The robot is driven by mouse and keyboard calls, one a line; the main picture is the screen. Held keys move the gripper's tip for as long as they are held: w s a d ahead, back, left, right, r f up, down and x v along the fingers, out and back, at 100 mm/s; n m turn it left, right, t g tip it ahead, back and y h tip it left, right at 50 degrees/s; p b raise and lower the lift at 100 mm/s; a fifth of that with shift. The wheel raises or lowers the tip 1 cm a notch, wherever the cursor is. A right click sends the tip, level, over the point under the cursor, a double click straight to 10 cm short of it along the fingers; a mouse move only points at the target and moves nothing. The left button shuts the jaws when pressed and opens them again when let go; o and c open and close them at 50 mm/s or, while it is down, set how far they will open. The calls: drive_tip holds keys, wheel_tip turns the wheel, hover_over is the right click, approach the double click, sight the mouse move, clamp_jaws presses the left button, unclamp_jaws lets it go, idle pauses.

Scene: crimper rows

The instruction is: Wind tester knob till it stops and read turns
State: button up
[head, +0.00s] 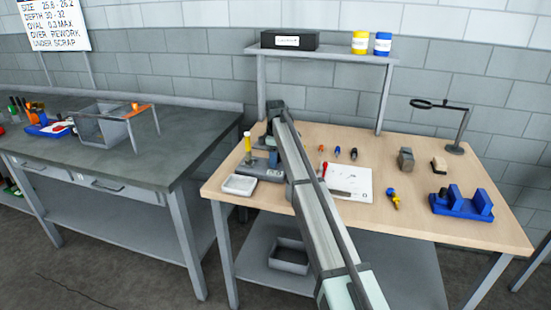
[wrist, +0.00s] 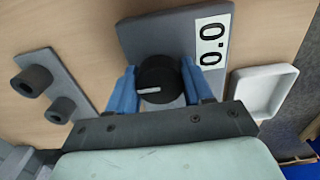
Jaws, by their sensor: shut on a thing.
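My gripper (wrist: 159,74) is shut on the knob, with one blue finger on each side. In the head view my arm covers much of the wooden bench's left part, and the knob and fingers cannot be made out there.
A white tray (wrist: 275,92) stands right beside the tester. A grey plate with two dark cylinders (wrist: 45,92) lies to the left. On the wooden bench (head: 440,232) are a paper sheet (head: 352,181), a blue stand (head: 462,208) and a magnifier arm (head: 455,130). A shelf (head: 330,53) rises behind.

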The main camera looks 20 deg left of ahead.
drive_tip(key=m, duration=0.3)
drive_tip(key=shift+m, duration=0.4)
drive_tip(key=m, duration=0.7)
drive_tip(key=shift+m, duration=0.4)
drive_tip(key=m, duration=0.4)
drive_tip(key=o, duration=1.1)
drive_tip(key=shift+c, duration=0.2)
drive_tip(key=shift+r, duration=0.1)
